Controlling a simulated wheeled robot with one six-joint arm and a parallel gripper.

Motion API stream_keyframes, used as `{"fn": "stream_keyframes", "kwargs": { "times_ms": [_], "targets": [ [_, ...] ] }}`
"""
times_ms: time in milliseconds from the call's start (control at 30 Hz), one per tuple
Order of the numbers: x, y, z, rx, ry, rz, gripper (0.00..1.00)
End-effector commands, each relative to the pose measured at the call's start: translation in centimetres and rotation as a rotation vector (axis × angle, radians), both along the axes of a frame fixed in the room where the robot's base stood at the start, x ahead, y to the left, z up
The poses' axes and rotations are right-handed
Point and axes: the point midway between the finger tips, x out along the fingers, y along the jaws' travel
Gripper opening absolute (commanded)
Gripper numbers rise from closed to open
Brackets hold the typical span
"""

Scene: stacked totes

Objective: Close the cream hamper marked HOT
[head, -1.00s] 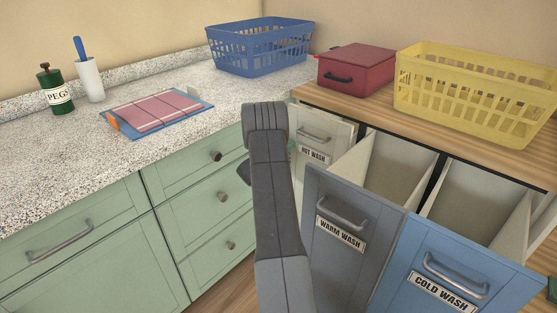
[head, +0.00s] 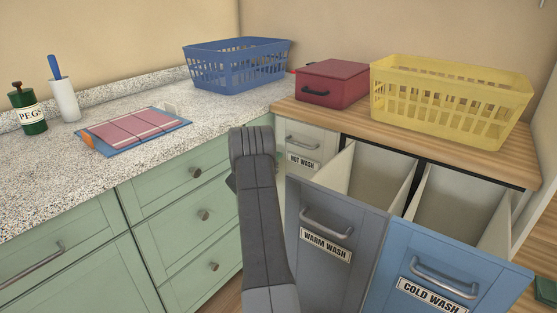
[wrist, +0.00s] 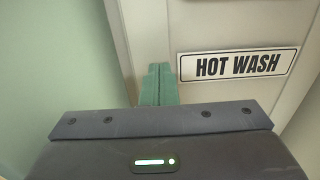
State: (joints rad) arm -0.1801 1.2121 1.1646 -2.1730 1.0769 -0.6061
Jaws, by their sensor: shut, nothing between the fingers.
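The cream hamper front marked HOT WASH (head: 318,148) is at the left end of the row under the wooden top, with a metal bar handle above its label. It looks flush or nearly flush; a small gap is hard to judge. Its label also fills the right of the wrist view (wrist: 238,64). My gripper's green fingers (wrist: 159,84) are together and empty, just left of the label, at or very near the cream front; contact is unclear.
The grey WARM WASH hamper (head: 332,219) and blue COLD WASH hamper (head: 440,262) are tilted open to the right, close to my arm. Green drawers (head: 186,222) stand left. A red box (head: 333,84) and yellow basket (head: 449,106) sit on the wooden top.

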Motion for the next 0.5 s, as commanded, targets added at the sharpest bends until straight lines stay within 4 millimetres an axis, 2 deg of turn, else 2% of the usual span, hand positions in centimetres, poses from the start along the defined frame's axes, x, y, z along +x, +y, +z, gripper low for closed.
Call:
{"fn": "stream_keyframes", "kwargs": {
  "times_ms": [67, 300, 500],
  "targets": [
    [-0.7, 1.3, -0.4, 0.0, 0.003, 0.003, 0.0],
    [-5.4, 4.7, -0.2, -0.001, 0.007, 0.004, 0.0],
    [-7.9, 6.5, -0.3, 0.0, 0.006, 0.003, 0.0]
  ]
}}
